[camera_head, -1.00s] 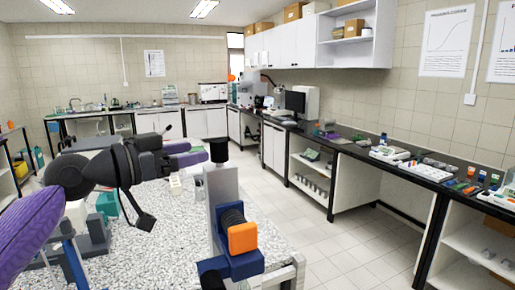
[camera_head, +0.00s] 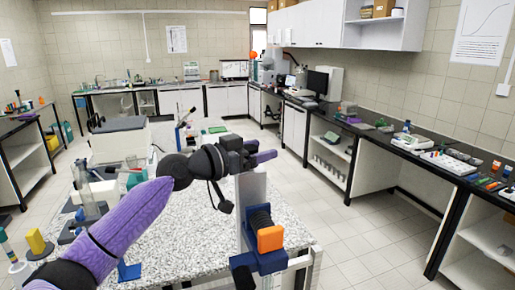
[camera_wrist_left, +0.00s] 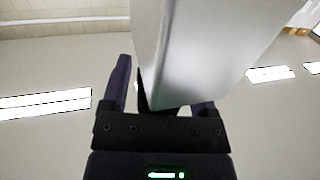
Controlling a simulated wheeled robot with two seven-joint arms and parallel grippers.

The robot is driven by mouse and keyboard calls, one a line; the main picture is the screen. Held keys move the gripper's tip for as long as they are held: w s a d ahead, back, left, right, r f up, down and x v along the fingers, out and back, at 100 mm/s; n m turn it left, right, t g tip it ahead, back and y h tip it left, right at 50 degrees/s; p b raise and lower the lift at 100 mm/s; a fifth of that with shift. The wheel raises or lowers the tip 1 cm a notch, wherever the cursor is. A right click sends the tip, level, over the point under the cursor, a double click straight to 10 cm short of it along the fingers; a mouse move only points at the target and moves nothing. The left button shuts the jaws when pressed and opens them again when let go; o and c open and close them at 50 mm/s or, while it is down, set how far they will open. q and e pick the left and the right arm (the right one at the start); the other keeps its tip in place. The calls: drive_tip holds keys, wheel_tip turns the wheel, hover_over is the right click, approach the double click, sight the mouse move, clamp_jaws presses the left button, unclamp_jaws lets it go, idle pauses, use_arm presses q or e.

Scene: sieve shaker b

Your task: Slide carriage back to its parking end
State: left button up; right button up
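A grey upright column (camera_head: 250,215) stands at the near right corner of the speckled table, with a blue bracket (camera_head: 262,262) and an orange block (camera_head: 270,238) low on it. I cannot tell for sure which part is the carriage. My left gripper (camera_head: 266,152) is at the column's top and covers it, so the black cap is hidden. In the left wrist view my gripper (camera_wrist_left: 163,95) has its fingers spread. The column's grey face (camera_wrist_left: 195,50) and a dark piece (camera_wrist_left: 150,95) show between or in front of them, with a gap beside the left finger. My right gripper is not in view.
The speckled table (camera_head: 200,240) also holds a large box-shaped device (camera_head: 118,140), a grey stand (camera_head: 88,205) and small tools. A bench (camera_head: 440,165) with small items runs along the right wall. The tiled floor (camera_head: 345,235) between is clear.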

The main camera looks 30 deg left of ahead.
use_arm(q)
clamp_jaws()
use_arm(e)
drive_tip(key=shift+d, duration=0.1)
